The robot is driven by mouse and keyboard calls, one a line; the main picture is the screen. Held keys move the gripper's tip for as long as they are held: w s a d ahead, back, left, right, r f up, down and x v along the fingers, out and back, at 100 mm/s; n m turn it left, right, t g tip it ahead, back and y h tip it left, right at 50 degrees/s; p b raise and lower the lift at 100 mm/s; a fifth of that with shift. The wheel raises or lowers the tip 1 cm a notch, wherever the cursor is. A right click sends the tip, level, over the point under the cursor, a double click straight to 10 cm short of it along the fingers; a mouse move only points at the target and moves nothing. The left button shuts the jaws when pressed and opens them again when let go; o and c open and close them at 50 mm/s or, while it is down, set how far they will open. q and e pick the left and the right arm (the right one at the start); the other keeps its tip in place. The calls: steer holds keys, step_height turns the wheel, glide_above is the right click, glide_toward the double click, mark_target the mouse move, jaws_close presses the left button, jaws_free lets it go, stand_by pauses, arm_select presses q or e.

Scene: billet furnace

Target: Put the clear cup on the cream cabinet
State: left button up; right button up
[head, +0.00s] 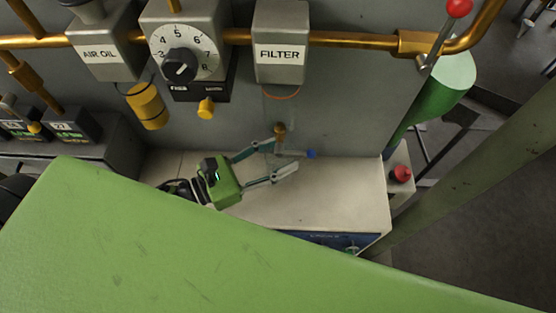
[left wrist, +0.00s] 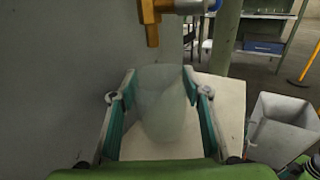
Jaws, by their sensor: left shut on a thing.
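The clear cup (left wrist: 163,105) is a translucent vessel, seen in the left wrist view between the two fingers of my left gripper (left wrist: 160,98). The fingers are shut on its sides. In the head view my left gripper (head: 280,160) is over the cream cabinet (head: 340,190), and I cannot make out the cup clearly there. The cabinet's pale top also shows behind the cup in the left wrist view (left wrist: 225,100). I cannot tell how far the cup is above it. My right gripper is not in view.
A brass tap (head: 279,130) with a blue handle (head: 310,154) hangs from the wall close to the gripper. A red button (head: 401,174) is right of the cabinet. A grey bin (left wrist: 283,130) stands at the right in the left wrist view. The cabinet's right part is clear.

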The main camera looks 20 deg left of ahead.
mark_target(267, 168)
arm_select(q)
steer(key=f, duration=0.3)
steer(key=shift+w+f, duration=0.2)
steer(key=shift+f, duration=0.15)
steer(key=shift+f, duration=0.15)
steer(key=o, duration=1.3)
steer(key=shift+a, duration=0.1)
steer(key=shift+s+a, duration=0.25)
steer(key=shift+s, duration=0.1)
steer(key=b+v, duration=0.1)
steer(key=v, duration=0.8)
steer(key=shift+s+a, duration=0.2)
steer(key=shift+s, duration=0.05)
steer(key=shift+s+a+b, duration=0.3)
steer(key=shift+s+a, duration=0.2)
